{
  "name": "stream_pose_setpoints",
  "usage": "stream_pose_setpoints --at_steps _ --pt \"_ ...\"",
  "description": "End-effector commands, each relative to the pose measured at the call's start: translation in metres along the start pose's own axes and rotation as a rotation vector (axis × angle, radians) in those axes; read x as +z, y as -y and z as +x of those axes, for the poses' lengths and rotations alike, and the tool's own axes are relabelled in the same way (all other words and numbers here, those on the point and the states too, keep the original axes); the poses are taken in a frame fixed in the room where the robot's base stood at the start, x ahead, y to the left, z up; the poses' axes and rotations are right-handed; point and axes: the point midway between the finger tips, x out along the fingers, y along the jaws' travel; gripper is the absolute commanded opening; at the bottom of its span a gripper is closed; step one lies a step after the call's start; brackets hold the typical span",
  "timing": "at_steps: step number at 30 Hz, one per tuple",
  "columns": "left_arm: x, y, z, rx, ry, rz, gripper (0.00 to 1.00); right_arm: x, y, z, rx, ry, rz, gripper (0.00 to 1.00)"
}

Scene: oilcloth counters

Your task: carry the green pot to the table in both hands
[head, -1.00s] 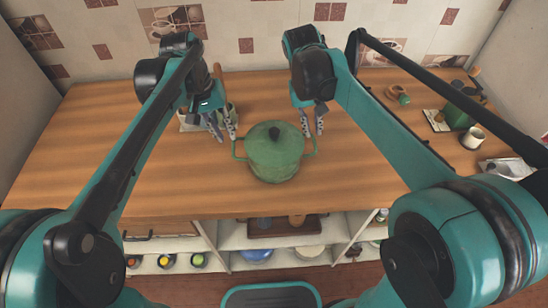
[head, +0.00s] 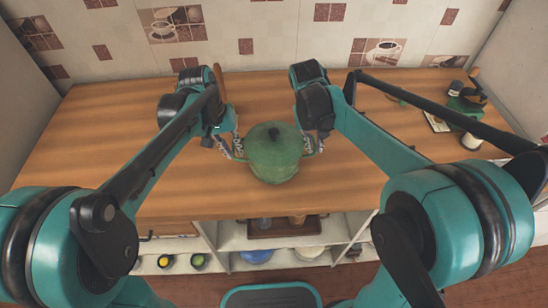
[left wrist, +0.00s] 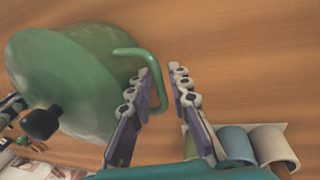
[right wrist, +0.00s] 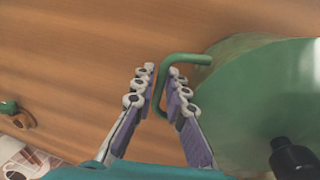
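The green pot (head: 275,160), with a black lid knob, stands upright on the wooden counter (head: 100,150) in the head view. My left gripper (head: 236,150) is at its left handle. In the left wrist view that handle (left wrist: 136,52) runs between the two fingers, partly hidden by one; the fingers (left wrist: 164,78) are apart. My right gripper (head: 314,148) is at the right handle. In the right wrist view this handle (right wrist: 184,58) bends down between the parted fingers (right wrist: 160,76). Both grippers are open around the handles, not clamped. The table is not identifiable in view.
Small containers (left wrist: 235,145) stand beside my left gripper. A cream mug (head: 472,140) and a green item (head: 462,108) are at the counter's right end. Open shelves (head: 300,245) lie below the front edge.

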Motion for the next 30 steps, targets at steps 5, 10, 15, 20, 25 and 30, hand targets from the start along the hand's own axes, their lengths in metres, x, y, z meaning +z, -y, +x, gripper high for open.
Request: stream_pose_setpoints --at_steps 5,10,15,20,25,30 --pt "-0.0001 0.0 0.0004 0.0 0.0 0.0 0.18 0.0 -0.0001 0.0004 0.0 0.0 0.0 0.13" --pt "0.0 0.0 0.0003 0.0 0.0 0.0 0.0 0.0 0.0 0.0002 0.0 0.0 0.0 0.0" --pt "0.0 0.0 0.0002 0.0 0.0 0.0 0.0 0.0001 0.0 0.0002 0.0 0.0 0.0 0.0" --pt "0.0 0.0 0.0001 0.0 0.0 0.0 0.0 0.0001 0.0001 0.0002 0.0 0.0 0.0 0.0" --pt "0.0001 -0.0003 -0.0013 0.0 0.0 0.0 0.0 0.0002 -0.0003 -0.0012 0.0 0.0 0.0 0.0" --pt "0.0 -0.0017 -0.008 0.0 0.0 0.0 0.0 0.0001 -0.0017 -0.008 0.0 0.0 0.0 0.0"
